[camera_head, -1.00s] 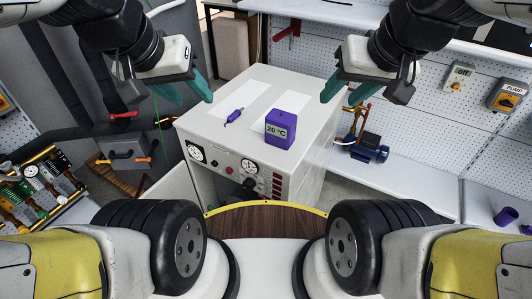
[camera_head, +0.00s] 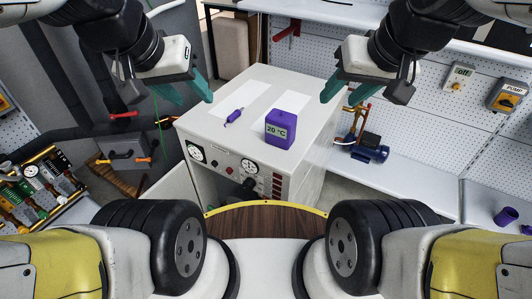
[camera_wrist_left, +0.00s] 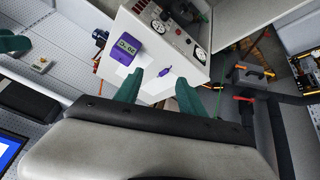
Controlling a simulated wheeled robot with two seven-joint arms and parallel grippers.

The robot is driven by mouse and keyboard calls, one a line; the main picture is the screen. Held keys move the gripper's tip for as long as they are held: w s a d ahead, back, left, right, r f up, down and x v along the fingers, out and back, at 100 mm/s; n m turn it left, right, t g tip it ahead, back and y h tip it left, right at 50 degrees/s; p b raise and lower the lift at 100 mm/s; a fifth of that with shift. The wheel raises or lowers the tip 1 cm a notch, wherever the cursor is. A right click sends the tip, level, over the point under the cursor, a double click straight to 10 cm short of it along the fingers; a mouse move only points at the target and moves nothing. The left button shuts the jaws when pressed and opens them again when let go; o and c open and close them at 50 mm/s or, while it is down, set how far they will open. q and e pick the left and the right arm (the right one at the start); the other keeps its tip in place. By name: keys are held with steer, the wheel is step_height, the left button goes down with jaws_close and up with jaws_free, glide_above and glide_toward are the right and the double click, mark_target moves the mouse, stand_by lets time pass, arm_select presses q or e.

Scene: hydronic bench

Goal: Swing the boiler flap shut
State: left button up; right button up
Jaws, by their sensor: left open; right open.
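The boiler (camera_head: 308,178) is a white cabinet with gauges and a dark knob on its front. A pale panel that looks like its flap (camera_head: 170,200) stands swung out from the front's left edge. The flap also shows in the left wrist view (camera_wrist_left: 235,18), beside the boiler front. My left gripper (camera_head: 188,97) is open and empty, above the boiler's back left part and apart from the flap. It also shows in the left wrist view (camera_wrist_left: 158,82). My right gripper (camera_head: 346,92) is open and empty near the boiler top's right edge. The flap's lower part is hidden by my body.
A purple block reading 20 °C (camera_head: 280,128) and a small purple tool (camera_head: 234,116) lie on the boiler top. A blue pump (camera_head: 370,153) stands to the right. A grey case (camera_head: 125,155) and pipe manifold (camera_head: 35,185) are at left.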

arm_select(q)
jaws_close()
steer(key=w+a+f+n+g+y, duration=0.15)
steer(key=w+a+f+n, duration=0.25)
steer(key=w+a, duration=0.75)
steer(key=w+a+f+n+g, duration=0.3)
steer(key=a+f, duration=0.5)
steer(key=a, duration=0.5)
steer(key=s+a+f+n+g+h, duration=0.1)
steer(key=s+a+f+n+g, duration=0.15)
steer(key=s+a+f, duration=0.65)
steer(key=s+a+f+n+g+h, duration=0.1)
steer(key=s+a+f+n, duration=0.15)
steer(key=a+f, duration=1.2)
steer(key=s+d+f, duration=0.3)
steer(key=d+f, duration=0.4)
steer(key=f, duration=0.5)
steer(key=shift+s+d, duration=0.15)
steer(key=shift+s, duration=0.05)
